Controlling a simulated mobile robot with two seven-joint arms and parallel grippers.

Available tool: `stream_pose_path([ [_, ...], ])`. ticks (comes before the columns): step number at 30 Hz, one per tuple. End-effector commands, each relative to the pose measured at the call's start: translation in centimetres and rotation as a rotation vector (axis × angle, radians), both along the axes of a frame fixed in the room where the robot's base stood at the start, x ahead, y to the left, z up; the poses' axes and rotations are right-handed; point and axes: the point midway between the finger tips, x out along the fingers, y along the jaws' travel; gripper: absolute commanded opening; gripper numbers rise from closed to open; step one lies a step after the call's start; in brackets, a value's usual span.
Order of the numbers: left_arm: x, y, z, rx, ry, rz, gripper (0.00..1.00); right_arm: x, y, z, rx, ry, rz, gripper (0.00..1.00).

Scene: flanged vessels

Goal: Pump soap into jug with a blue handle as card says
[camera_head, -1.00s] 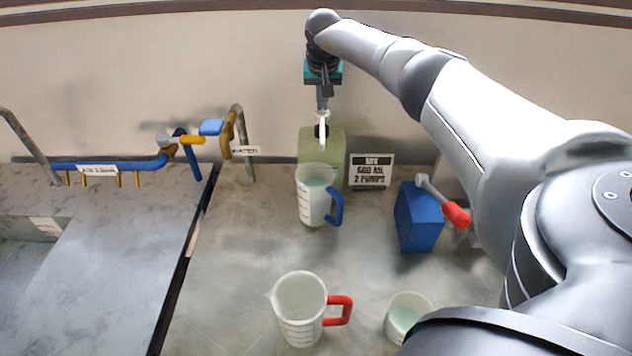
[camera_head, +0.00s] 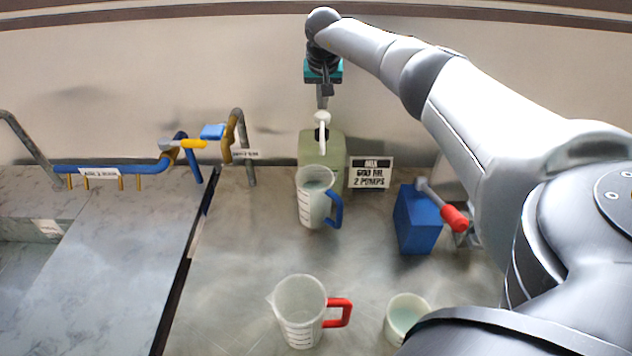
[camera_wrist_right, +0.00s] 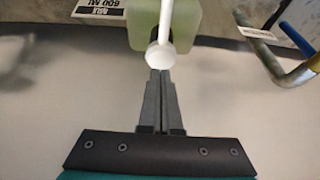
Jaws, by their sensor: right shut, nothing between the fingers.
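The jug with a blue handle (camera_head: 313,206) stands upright in front of the green soap container (camera_head: 335,148), with pale liquid inside. The container's white pump (camera_head: 322,120) has its spout pointing toward the jug; the pump head also shows in the wrist view (camera_wrist_right: 160,55). My right gripper (camera_head: 322,106) points down just above the pump head, shut and empty. In the wrist view its fingertips (camera_wrist_right: 160,73) are right at the pump head; I cannot tell whether they touch. The card (camera_head: 371,173) reads "MIX 600 ML 2 PUMPS". My left gripper is out of view.
A jug with a red handle (camera_head: 299,314) and a small cup with pale liquid (camera_head: 404,318) stand at the front. A blue block with a red-handled lever (camera_head: 417,220) stands at the right.

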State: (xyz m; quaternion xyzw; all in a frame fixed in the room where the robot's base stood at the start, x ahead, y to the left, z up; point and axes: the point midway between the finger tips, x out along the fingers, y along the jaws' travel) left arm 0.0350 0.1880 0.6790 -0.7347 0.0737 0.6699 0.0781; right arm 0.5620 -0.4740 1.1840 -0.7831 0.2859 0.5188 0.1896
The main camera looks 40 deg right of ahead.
Motion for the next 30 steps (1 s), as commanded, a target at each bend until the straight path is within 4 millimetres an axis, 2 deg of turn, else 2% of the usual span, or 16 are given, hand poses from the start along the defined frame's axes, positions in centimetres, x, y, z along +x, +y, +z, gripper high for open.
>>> stream_pose_path([
  [30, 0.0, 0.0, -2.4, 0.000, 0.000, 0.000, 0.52, 0.0, 0.1, -3.7, 0.002, 0.003, 0.001, 0.00],
])
